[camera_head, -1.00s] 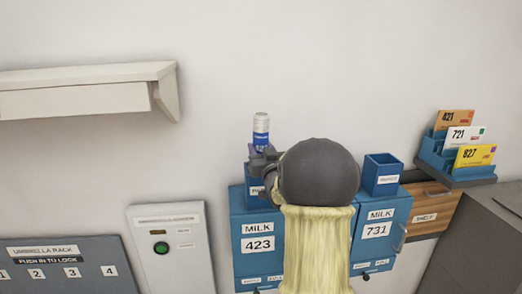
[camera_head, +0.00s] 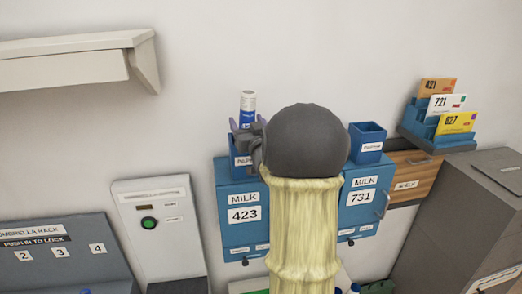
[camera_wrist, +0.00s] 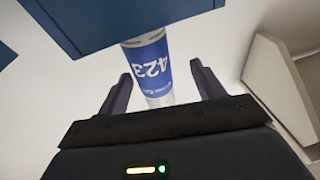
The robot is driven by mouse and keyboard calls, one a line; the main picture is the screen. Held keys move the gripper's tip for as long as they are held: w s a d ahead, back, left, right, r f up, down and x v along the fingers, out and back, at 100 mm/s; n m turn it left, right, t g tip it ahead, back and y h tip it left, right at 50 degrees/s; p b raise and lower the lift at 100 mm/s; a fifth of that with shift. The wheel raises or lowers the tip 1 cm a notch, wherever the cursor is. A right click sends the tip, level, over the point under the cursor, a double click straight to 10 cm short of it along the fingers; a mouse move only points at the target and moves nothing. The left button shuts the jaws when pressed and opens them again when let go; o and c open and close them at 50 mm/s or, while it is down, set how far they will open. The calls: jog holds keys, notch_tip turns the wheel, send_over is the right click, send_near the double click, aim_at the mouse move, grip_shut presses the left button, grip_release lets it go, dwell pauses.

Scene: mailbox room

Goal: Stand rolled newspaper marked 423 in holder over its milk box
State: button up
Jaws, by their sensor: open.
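The rolled newspaper (camera_head: 247,106) is white with a blue label and stands upright in the blue holder (camera_head: 237,146) over the milk box marked 423 (camera_head: 240,232). In the wrist view the newspaper (camera_wrist: 153,72) shows its 423 mark upside down, and its one end goes behind the blue edge of the holder (camera_wrist: 95,20). My gripper (camera_head: 246,126) is open around the newspaper. In the wrist view my gripper (camera_wrist: 160,73) has one finger on each side of it, with gaps. My arm hides part of the holder and the boxes.
A second blue holder (camera_head: 367,142) stands over the milk box marked 731 (camera_head: 358,222), right of my arm. Further right are a letter rack (camera_head: 440,140) and a grey cabinet (camera_head: 470,205). A white wall shelf (camera_head: 65,72) and a button panel (camera_head: 150,205) are at left.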

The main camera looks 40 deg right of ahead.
jog(key=b+v, duration=0.4)
jog(key=v, duration=1)
jog(key=shift+s+b, duration=0.35)
jog(key=shift+s, duration=0.05)
jog(key=shift+f, duration=0.1)
jog(key=w+a+f+g+y, duration=0.25)
jog(key=a+f+g, duration=0.7)
jog(key=f, duration=0.65)
jog(key=s+a+f+n+g+y, duration=0.1)
jog(key=s+a+f+g, duration=0.2)
jog(key=s+a+f, duration=0.2)
jog(key=s+a+f+n+g+y, duration=0.2)
jog(key=s+a+f+g, duration=0.2)
jog(key=a, duration=0.6)
jog(key=s+f, duration=0.2)
jog(key=s, duration=0.1)
jog(key=shift+s+a+n, duration=0.15)
jog(key=shift+s+n, duration=0.1)
jog(key=shift+n, duration=0.05)
jog(key=shift+y, duration=0.25)
